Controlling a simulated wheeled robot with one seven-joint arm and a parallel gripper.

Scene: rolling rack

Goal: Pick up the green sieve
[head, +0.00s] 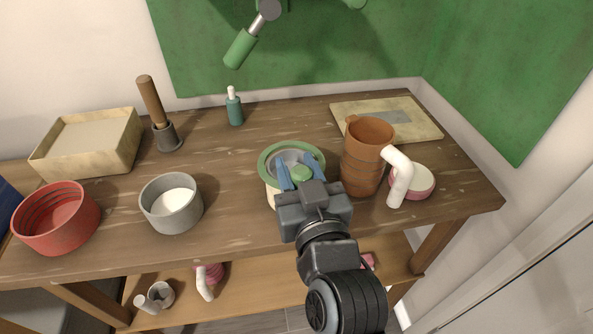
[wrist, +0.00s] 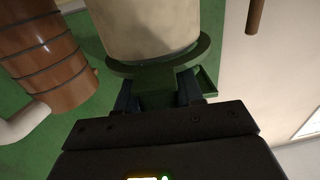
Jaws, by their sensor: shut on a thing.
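The green sieve (head: 264,163) shows in the head view as a green ring with a grey inside, near the middle of the table. A cream round body is below the ring; I cannot tell whether it belongs to the sieve. My gripper (head: 294,164) reaches over the near side of the ring, its blue fingers on either side of a green part. In the wrist view, my gripper (wrist: 157,84) is shut on a green part joined to the sieve's rim (wrist: 205,50), against the cream body. Whether the sieve is lifted is unclear.
Brown stacked cups (head: 366,160) stand close to the right, with a white bent pipe (head: 400,178) and a pink-and-white round dish (head: 424,183) beyond. A grey bowl (head: 160,212) and red bowl (head: 60,225) stand left. A teal bottle (head: 235,110) stands behind.

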